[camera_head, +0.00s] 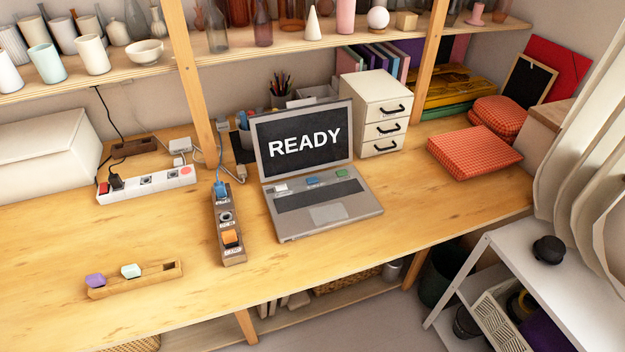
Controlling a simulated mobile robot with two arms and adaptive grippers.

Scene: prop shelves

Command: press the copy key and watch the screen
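An open grey laptop (330,213) stands on the wooden table. Its dark screen (302,139) reads "READY" in white letters. Three coloured keys sit in a row below the screen: a white key (281,188), a blue key (313,181) and a green key (342,173). Any labels on them are too small to read, so I cannot tell which is the copy key. Left of the laptop is a dark strip of sockets (226,205) with a blue plug (220,189) at its far end and an orange block (230,237) near its front end. Neither of my grippers is in view.
A wooden holder (150,281) with a purple block (95,281) and a mint block (131,271) lies front left. A white power strip (146,184) lies behind it. A white drawer unit (378,110) and red checked cloths (472,153) stand right.

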